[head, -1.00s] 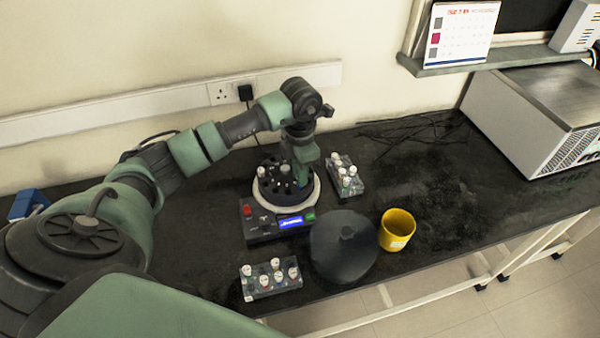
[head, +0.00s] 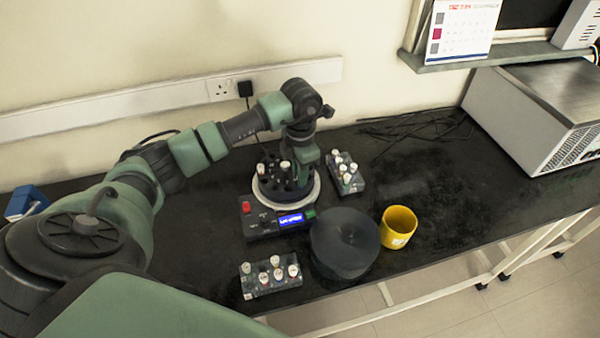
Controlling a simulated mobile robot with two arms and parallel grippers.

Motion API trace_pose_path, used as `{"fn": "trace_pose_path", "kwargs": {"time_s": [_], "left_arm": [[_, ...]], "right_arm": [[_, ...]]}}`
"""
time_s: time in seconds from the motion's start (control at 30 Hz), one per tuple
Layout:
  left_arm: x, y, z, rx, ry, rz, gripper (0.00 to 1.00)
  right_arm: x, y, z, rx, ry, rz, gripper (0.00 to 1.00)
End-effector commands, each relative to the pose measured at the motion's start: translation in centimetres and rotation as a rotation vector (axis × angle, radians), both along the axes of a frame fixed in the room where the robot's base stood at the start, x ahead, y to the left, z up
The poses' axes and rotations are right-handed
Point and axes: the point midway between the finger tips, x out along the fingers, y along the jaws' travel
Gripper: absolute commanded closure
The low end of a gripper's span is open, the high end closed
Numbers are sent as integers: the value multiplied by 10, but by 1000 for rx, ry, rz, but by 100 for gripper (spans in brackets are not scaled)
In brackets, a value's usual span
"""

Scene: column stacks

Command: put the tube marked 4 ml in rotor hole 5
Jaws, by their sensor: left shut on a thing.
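The dark round rotor (head: 268,192) sits in a centrifuge with a pale ring, near the middle of the bench. White-capped tubes (head: 285,166) show at the rotor; the hole numbers are too small to read. My left gripper (head: 300,175) points down over the right side of the rotor. It is shut on a tube, which is mostly hidden by the gripper and rotor. I cannot read the held tube's mark or tell how deep it sits. My right gripper is not in view.
A tube rack (head: 347,187) stands close right of the rotor, another rack (head: 262,290) at the front edge. A dark round lid (head: 345,255) and a yellow cup (head: 398,228) stand in front. A large pale box (head: 520,110) is at right. The bench's middle right is clear.

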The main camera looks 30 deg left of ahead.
Motion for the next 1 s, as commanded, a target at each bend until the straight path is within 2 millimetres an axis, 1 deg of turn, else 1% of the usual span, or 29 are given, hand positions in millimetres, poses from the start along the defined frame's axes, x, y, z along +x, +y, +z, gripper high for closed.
{"fn": "trace_pose_path", "kwargs": {"time_s": [0.33,0.67,0.7,0.77,1.0], "left_arm": [[0,0,-12,0,0,0,100],[0,0,-13,0,0,0,100],[0,0,-13,0,0,0,77],[0,0,-13,0,0,0,60],[0,0,-13,0,0,0,59]], "right_arm": [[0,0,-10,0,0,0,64],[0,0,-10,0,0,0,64],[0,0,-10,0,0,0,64],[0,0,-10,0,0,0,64],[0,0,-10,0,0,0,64]]}}
